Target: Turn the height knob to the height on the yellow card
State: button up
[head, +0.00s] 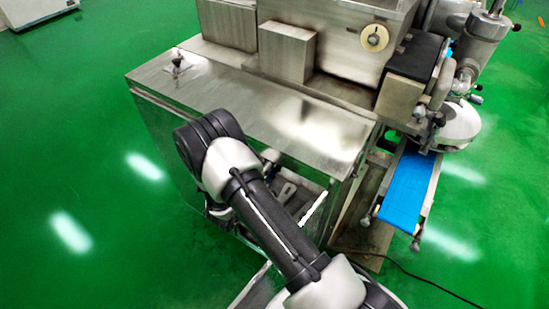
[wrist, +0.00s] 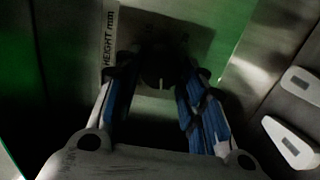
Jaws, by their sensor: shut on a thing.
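The dark height knob (wrist: 161,70) is in the upper middle of the wrist view, in deep shadow. A pale pointer line shows on it, aimed roughly down the picture. A label strip reading "HEIGHT mm" (wrist: 109,38) runs beside it on the left; no scale numbers are readable. My gripper (wrist: 157,77), with blue pads on its fingers, is shut on the knob, one finger at each side. In the head view my arm reaches down to the machine's open front, and my gripper is hidden there. I see no yellow card in either view.
The steel machine cabinet (head: 250,115) has a wide flat top. A blue conveyor belt (head: 408,188) stands at its right, and a black cable (head: 430,283) lies on the green floor. White slotted parts (wrist: 291,143) sit close to the gripper's right. Floor at the left is clear.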

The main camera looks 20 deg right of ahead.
jog(key=shift+n+p, duration=0.3)
jog(key=shift+n, duration=1.3)
jog(key=shift+f+n, duration=0.1)
jog(key=shift+n, duration=0.2)
jog(key=o, duration=1.1)
jog(key=shift+c, duration=0.2)
jog(key=v, duration=1.2)
jog(key=shift+w, duration=0.1)
